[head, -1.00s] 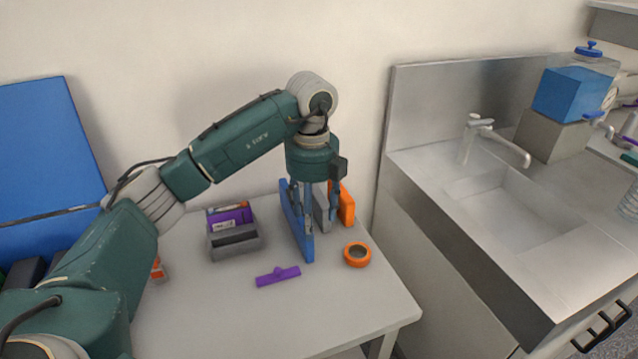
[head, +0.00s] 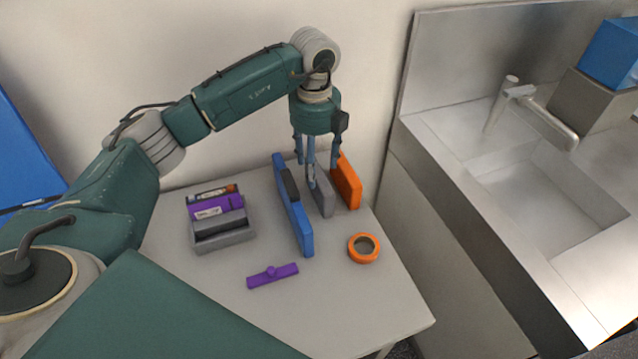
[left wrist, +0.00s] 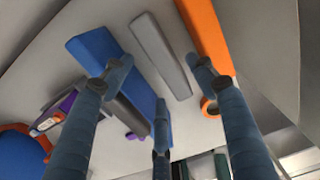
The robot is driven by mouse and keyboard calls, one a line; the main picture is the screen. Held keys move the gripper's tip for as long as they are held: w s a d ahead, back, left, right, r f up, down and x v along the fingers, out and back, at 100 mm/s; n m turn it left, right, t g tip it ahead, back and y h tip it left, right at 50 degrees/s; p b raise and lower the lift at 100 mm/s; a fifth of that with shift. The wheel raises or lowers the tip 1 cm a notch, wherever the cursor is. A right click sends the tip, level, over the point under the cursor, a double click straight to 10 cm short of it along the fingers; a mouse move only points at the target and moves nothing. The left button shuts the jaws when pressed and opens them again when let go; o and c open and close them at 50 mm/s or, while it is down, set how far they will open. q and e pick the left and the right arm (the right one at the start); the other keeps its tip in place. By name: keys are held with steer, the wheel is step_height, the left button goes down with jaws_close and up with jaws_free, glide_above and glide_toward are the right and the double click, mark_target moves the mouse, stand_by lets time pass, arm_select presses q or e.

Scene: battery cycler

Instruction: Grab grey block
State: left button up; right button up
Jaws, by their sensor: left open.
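The grey block (head: 322,194) stands on edge on the table between a blue block (head: 296,215) and an orange block (head: 346,181). My left gripper (head: 313,170) points down just above the grey block, its fingers spread and empty. In the left wrist view the grey block (left wrist: 160,55) lies between the open fingers, with the blue block (left wrist: 100,55) on its left and the orange block (left wrist: 208,35) on its right. A finger covers part of the grey block in the head view, and I cannot tell whether it touches. My right gripper is not in view.
A grey tray (head: 222,242) with purple items stands on the left of the table (head: 340,310). A purple piece (head: 272,275) and an orange ring (head: 363,248) lie in front of the blocks. A sink (head: 530,190) is to the right.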

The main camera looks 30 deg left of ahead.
arm_select(q)
step_height(320, 180, down, 5)
steer(key=shift+w+r+p, duration=0.1)
steer(key=shift+r+p, duration=0.1)
steer(key=shift+p, duration=0.65)
steer(key=shift+f, duration=0.35)
steer(key=shift+c, duration=0.5)
steer(key=c, duration=0.8)
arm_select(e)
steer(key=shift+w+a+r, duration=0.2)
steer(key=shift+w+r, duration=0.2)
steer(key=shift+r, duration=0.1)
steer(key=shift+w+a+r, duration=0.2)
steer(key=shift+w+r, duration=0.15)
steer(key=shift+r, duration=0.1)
